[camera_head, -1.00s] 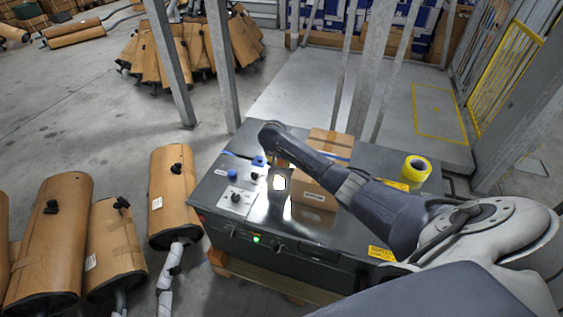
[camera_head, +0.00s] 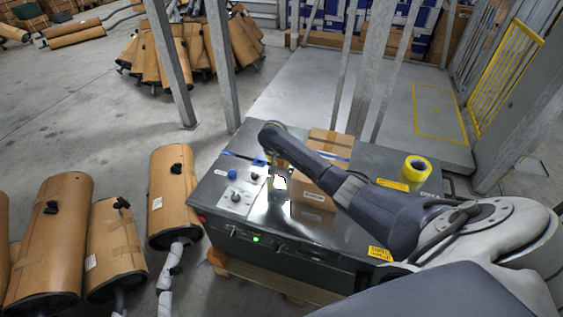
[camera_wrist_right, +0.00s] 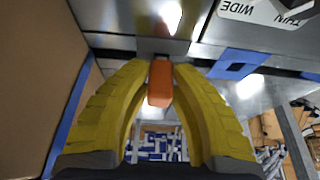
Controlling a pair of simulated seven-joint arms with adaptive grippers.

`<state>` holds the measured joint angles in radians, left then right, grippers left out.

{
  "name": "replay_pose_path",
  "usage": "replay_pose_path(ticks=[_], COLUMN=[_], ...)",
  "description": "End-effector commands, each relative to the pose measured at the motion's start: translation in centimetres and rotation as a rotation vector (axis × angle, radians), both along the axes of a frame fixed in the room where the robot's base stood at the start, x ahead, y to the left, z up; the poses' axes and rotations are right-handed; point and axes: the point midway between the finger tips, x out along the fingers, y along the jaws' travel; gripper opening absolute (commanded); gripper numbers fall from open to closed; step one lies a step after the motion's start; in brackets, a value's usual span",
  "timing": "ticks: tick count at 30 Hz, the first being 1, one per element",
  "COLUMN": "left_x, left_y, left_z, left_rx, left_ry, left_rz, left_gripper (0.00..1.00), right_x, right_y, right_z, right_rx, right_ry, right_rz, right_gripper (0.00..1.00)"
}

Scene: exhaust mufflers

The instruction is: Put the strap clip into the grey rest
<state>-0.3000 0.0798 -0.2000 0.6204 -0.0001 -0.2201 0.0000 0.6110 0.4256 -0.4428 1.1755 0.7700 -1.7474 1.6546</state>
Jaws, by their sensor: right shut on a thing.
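The strap clip appears to be the small orange block (camera_wrist_right: 160,84) in the right wrist view. My right gripper (camera_wrist_right: 159,80) has its yellow fingers shut on it, one finger on each side. A small grey block (camera_wrist_right: 163,48), which may be the grey rest, shows just beyond the clip; I cannot tell whether they touch. In the head view my right gripper (camera_head: 277,162) is over the back of the dark machine top (camera_head: 310,222), left of the cardboard box, and the clip is too small to make out. My left gripper is not in view.
A cardboard box (camera_head: 317,183) stands close beside the right gripper. A blue square piece (camera_wrist_right: 238,63) lies on the top on the other side. A yellow tape roll (camera_head: 416,169) stands at the right. Knobs (camera_head: 236,196) and labels occupy the front left.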

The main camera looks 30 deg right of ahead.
Motion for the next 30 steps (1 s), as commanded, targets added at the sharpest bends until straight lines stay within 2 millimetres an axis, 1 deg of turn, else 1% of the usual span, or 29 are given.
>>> replay_pose_path(ticks=[22, 23, 28, 30], left_x=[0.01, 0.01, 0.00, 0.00], left_y=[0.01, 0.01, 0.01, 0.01], left_z=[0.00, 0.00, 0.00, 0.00], left_rx=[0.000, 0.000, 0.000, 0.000], left_ry=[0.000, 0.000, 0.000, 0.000], left_rz=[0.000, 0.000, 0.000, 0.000], left_gripper=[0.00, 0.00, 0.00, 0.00], right_x=[0.01, 0.02, 0.01, 0.01], right_y=[-0.01, -0.03, -0.03, -0.03], right_z=[-0.92, -0.89, -0.89, -0.89], right_rx=[0.000, -0.001, -0.001, -0.001], right_ry=[0.000, -0.001, -0.001, -0.001], right_rz=[-0.001, -0.001, -0.001, -0.001], right_gripper=[0.00, 0.25, 0.45, 0.46])
